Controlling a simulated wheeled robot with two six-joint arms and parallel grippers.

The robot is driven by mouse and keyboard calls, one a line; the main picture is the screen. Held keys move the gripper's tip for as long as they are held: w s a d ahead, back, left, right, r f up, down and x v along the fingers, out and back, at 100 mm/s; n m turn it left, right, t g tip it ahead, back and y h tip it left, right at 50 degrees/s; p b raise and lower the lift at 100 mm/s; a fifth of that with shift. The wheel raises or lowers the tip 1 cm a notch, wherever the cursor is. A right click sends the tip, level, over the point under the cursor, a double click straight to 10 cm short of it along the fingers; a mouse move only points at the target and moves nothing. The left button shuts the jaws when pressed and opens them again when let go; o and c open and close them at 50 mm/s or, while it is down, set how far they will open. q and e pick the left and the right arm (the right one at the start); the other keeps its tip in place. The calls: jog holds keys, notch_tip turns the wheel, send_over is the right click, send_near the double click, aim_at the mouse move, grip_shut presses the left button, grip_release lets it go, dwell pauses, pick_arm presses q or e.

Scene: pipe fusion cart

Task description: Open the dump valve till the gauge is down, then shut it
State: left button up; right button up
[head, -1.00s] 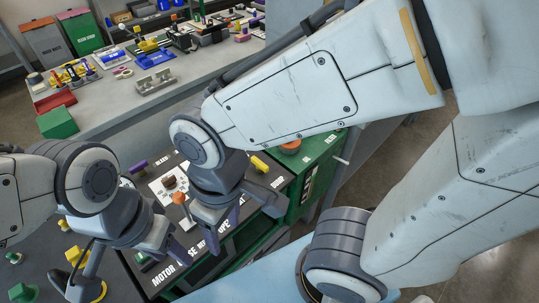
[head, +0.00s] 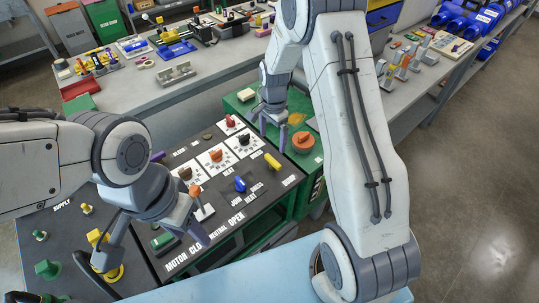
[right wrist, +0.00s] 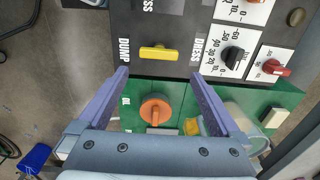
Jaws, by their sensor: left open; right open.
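A yellow handle (head: 272,161) sits at the right side of the black control panel. In the right wrist view this yellow handle (right wrist: 158,53) lies crosswise between the labels DUMP and DRESS. My right gripper (head: 272,138) is open and empty above the panel's far edge and the green box. In its wrist view the open fingers (right wrist: 158,75) point toward the handle and are apart from it. My left gripper (head: 198,222) is open near the orange-topped lever (head: 195,190), by the MOTOR label; contact cannot be told. I cannot make out a pressure gauge.
An orange round knob (head: 303,143) stands on the green box (head: 312,165). White dial plates with a red knob (head: 230,121) and a black knob (right wrist: 232,56) lie near the handle. A blue knob (head: 240,184) is nearer the front. A grey bench (head: 205,85) stands behind.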

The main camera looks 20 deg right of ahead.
aim_at(273, 160)
notch_tip(273, 160, down, 10)
jog(key=shift+d+p, duration=0.15)
jog(key=shift+p, duration=0.85)
jog(key=c, duration=1)
